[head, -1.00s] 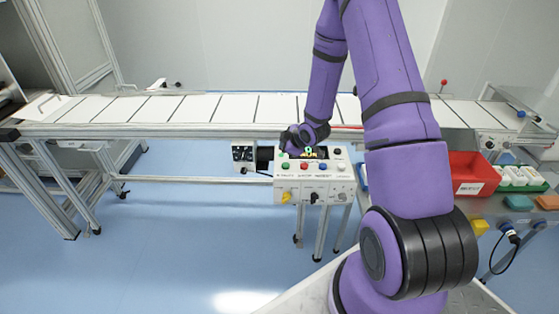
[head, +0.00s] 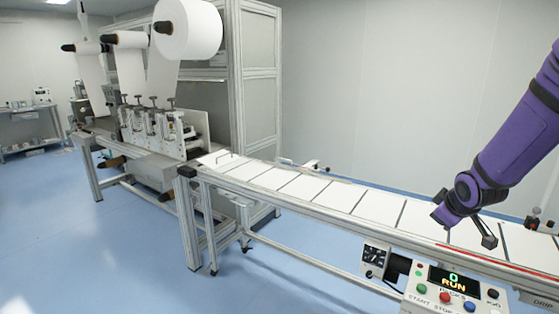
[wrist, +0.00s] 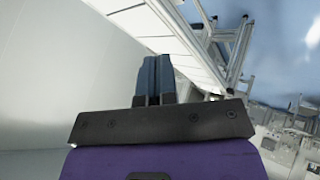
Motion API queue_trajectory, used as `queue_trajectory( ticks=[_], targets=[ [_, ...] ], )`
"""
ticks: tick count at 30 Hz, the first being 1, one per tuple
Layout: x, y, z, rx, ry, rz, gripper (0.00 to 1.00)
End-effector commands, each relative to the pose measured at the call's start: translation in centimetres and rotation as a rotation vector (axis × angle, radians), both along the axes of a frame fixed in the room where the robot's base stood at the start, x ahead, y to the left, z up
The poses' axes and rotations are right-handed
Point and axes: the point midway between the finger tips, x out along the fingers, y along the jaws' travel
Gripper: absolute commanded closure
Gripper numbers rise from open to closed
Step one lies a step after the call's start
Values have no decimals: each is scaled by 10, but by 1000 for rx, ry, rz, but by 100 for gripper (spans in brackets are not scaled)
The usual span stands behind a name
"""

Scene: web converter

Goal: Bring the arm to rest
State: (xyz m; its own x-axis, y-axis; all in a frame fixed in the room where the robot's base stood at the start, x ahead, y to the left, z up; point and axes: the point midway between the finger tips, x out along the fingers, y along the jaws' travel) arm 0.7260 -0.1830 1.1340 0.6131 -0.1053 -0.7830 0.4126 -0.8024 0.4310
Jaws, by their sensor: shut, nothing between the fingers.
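My purple arm (head: 508,140) reaches in from the right edge of the head view. Its wrist end hangs in front of or over the conveyor (head: 330,205), above the control box (head: 450,297); the finger outline is hard to make out there. In the wrist view, my gripper (wrist: 154,62) is shut, its two dark blue fingers side by side with nothing held. The fingers appear clear of the conveyor, which shows beyond them in the wrist view (wrist: 165,38). The control box display reads "0 RUN", above green, red and blue buttons.
The conveyor carries white sheets from a machine with a large white roll (head: 188,29) at the left. A small switch box (head: 374,260) sits beside the control box. A grey frame cabinet (head: 255,95) stands behind the machine. Blue floor (head: 130,250) is open at the lower left.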

Motion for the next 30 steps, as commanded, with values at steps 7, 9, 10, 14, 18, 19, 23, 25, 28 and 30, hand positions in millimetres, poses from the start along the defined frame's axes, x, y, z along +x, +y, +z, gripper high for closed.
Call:
queue_trajectory(
  ticks=[7, 9, 10, 14, 18, 19, 23, 25, 28, 30],
  targets=[
    [-49, 26, 71, 56, 18, -131, 100],
    [-65, 33, 87, 77, 26, -168, 100],
    [-72, 36, 93, 86, 29, -183, 100],
    [-105, 50, 119, 135, 41, -247, 100],
    [-144, 65, 142, 192, 59, -311, 100],
    [-153, 69, 147, 205, 62, -323, 100],
    [-192, 83, 162, 265, 82, -376, 100],
    [-214, 90, 169, 298, 94, -400, 100],
    [-243, 99, 176, 343, 114, -430, 100],
    [-261, 104, 179, 370, 128, -448, 100]
  ],
)
